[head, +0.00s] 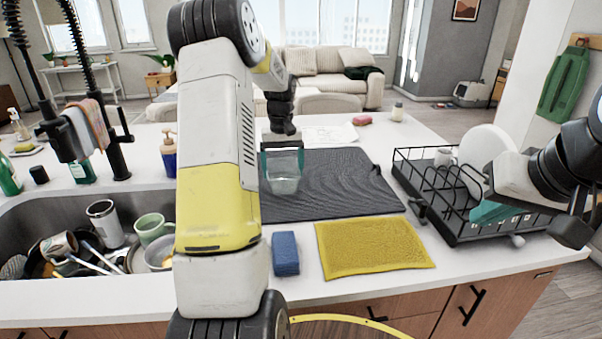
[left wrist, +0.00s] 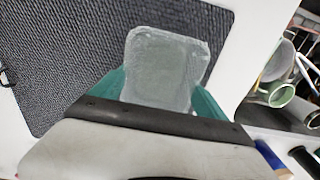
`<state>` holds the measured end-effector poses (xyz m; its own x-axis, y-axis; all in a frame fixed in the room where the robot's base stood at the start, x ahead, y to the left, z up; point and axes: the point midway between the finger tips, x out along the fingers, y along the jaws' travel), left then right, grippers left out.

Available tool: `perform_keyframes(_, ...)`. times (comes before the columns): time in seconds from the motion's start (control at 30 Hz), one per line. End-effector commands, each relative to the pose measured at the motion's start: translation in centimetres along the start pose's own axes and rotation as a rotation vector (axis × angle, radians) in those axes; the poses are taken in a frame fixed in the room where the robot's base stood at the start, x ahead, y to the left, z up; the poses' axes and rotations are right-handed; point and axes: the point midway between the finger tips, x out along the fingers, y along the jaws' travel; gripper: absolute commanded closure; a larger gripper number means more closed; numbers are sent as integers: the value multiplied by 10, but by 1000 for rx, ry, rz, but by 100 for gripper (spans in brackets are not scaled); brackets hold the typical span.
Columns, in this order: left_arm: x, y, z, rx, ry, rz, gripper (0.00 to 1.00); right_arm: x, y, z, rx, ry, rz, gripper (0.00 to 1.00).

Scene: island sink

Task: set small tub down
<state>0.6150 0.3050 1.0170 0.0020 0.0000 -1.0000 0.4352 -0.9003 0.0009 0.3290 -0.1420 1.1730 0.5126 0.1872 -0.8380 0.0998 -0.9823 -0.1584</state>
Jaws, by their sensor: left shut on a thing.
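The small tub (head: 283,182) is clear and frosted, and it is over the left part of the dark ribbed mat (head: 345,185). My left gripper (head: 283,155) is shut on it, with a teal finger on each side. In the left wrist view the tub (left wrist: 165,68) sits between the teal fingers (left wrist: 160,95), with the mat (left wrist: 75,60) behind it. I cannot tell whether its base touches the mat. My right gripper (head: 492,212) is at the right by the dish rack. Its teal finger shows in part, and its opening is unclear.
A black dish rack (head: 455,222) with a white plate (head: 488,150) stands right of the mat. A yellow cloth (head: 375,247) and blue sponge (head: 285,253) lie in front. The sink (head: 50,215) at left holds several dishes. The mat's right part is clear.

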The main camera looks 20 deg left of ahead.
Motion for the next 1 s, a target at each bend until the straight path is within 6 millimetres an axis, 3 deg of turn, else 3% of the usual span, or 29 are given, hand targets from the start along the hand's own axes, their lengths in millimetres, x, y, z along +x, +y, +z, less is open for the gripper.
perform_keyframes(0.17, 7, 2, -4, -1, -2, 0, 55, 0, 0, 0, 0, 0, 0, 100)
perform_keyframes(0.4, 36, 2, -3, 1, -2, 0, 55, 0, 0, 0, 0, 0, 0, 100)
perform_keyframes(0.73, 38, 2, -3, 1, -1, 0, 55, 0, 0, 0, 0, 0, 0, 100)
perform_keyframes(0.77, 38, 2, -3, 0, -1, 0, 9, 0, 0, 0, 0, 0, 0, 100)
perform_keyframes(0.8, 38, 2, -3, 0, -1, 0, 1, 0, 0, 0, 0, 0, 0, 100)
perform_keyframes(1.0, 38, 2, -3, 0, -1, 0, 0, 0, 0, 0, 0, 0, 0, 100)
